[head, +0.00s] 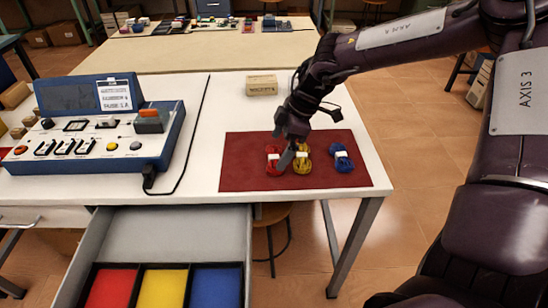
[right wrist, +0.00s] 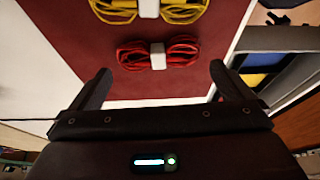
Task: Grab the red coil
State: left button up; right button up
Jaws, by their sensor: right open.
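The red coil (head: 272,161) lies on a dark red mat (head: 236,166) on the white table, the leftmost of three coils in the head view. My right gripper (head: 284,150) is above the mat, just over the red coil, and covers part of it. In the right wrist view the red coil (right wrist: 158,54), with a white band around its middle, lies ahead of and between the two spread fingers of my right gripper (right wrist: 158,80). The jaws are open and empty. My left gripper is not in view.
A yellow coil (head: 302,159) sits close beside the red one, and a blue coil (head: 342,158) lies further right. A blue control panel (head: 100,134) with a black cable stands left. A drawer (head: 180,222) with coloured compartments is open in front. A small box (head: 262,85) stands behind.

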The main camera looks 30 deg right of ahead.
aim_at(274, 156)
jog(key=x, duration=0.3)
jog(key=shift+f, duration=0.1)
jog(key=shift+c, duration=0.3)
jog(key=c, duration=0.6)
jog(key=shift+o, duration=0.2)
